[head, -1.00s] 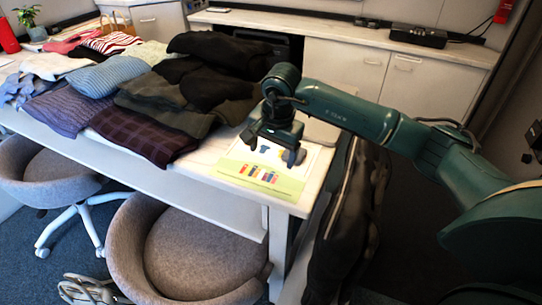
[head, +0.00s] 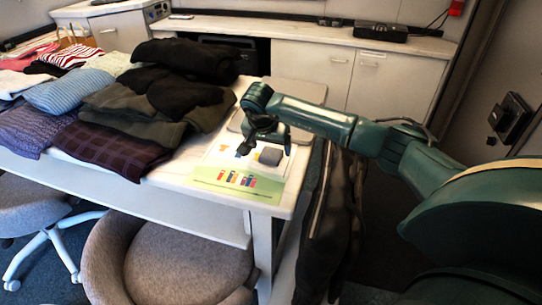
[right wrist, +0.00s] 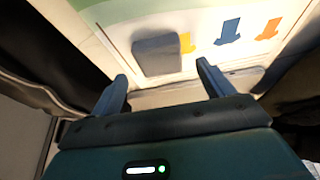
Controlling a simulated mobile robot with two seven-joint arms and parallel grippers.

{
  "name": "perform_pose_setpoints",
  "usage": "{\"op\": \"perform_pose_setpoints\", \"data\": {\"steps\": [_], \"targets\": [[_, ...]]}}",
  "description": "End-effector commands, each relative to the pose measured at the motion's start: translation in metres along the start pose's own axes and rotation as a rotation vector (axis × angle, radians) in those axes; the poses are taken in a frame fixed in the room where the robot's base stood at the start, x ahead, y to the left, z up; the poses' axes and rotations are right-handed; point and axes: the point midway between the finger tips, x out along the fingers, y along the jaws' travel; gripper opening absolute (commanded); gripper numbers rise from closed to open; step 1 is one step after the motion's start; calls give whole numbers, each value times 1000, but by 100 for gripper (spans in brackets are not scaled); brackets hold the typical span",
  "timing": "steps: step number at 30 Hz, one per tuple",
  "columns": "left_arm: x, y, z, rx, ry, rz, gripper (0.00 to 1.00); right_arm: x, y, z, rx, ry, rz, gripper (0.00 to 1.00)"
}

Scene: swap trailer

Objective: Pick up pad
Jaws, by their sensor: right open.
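The pad, a small dark grey block (head: 270,156), lies on the printed sheet (head: 236,182) near the right end of the table. In the right wrist view the pad (right wrist: 157,53) lies ahead of the fingertips, between their lines. My right gripper (head: 266,148) is open and empty, above the sheet and close to the pad. In the right wrist view its two fingers (right wrist: 162,75) stand apart with nothing between them. My left gripper is not in view.
Folded clothes (head: 120,135) cover the table left of the sheet. A dark jacket (head: 337,215) hangs at the table's right end. A grey chair (head: 185,260) stands in front. A white cabinet (head: 380,85) with a black box (head: 380,32) stands behind.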

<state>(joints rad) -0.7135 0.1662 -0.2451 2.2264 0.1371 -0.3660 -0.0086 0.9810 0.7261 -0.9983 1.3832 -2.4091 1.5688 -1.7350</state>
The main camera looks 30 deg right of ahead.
Motion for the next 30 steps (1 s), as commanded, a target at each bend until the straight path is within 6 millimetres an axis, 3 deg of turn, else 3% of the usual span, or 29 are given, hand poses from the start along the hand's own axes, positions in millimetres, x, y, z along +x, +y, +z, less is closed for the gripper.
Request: {"op": "perform_pose_setpoints", "data": {"steps": [6, 14, 30], "targets": [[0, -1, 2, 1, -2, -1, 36, 25, 0, 0, 0, 0, 0, 80], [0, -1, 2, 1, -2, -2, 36, 26, -1, 0, 0, 1, -1, 79], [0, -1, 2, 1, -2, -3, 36, 26, 0, 0, 1, 1, -1, 35]]}}
